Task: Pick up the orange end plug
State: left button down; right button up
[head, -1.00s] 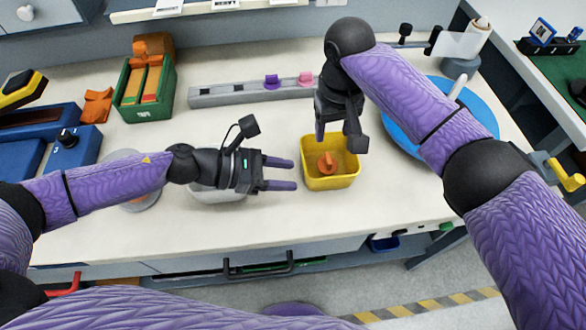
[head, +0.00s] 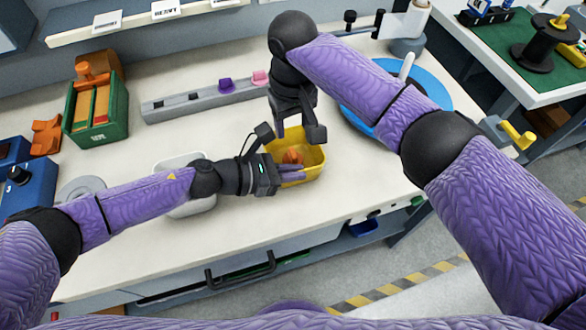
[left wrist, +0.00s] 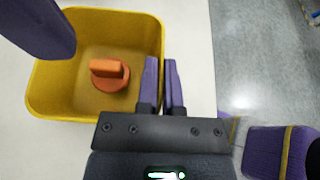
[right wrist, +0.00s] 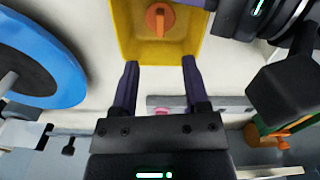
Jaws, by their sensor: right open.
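The orange end plug (head: 293,156) lies inside the yellow bin (head: 314,160). In the left wrist view the plug (left wrist: 108,75) shows a round base with a raised bar, on the bin floor. My left gripper (head: 300,172) is at the bin's near side. In the left wrist view its fingers (left wrist: 160,65) are close together, one on each side of the bin wall (left wrist: 162,35). My right gripper (head: 298,135) is above the bin's far side, open and empty. In the right wrist view the plug (right wrist: 160,19) lies beyond the gap between its fingers (right wrist: 159,65).
A grey rail (head: 180,103) with purple and pink pieces lies behind. A green box (head: 97,112) stands at the far left and a blue disc (head: 435,85) to the right. A whitish dish (head: 172,165) sits beneath my left arm. The table front is clear.

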aim_at(293, 153)
jog(key=shift+s+a+r, duration=0.15)
jog(key=shift+s+a, duration=0.05)
jog(key=shift+s, duration=0.05)
jog(key=shift+m+t+y, duration=0.3)
jog(key=shift+m+t, duration=0.5)
jog(key=shift+t, duration=0.1)
jog(key=f, duration=0.9)
jog(key=shift+w+d, duration=0.15)
jog(key=shift+d, duration=0.05)
grip_shut()
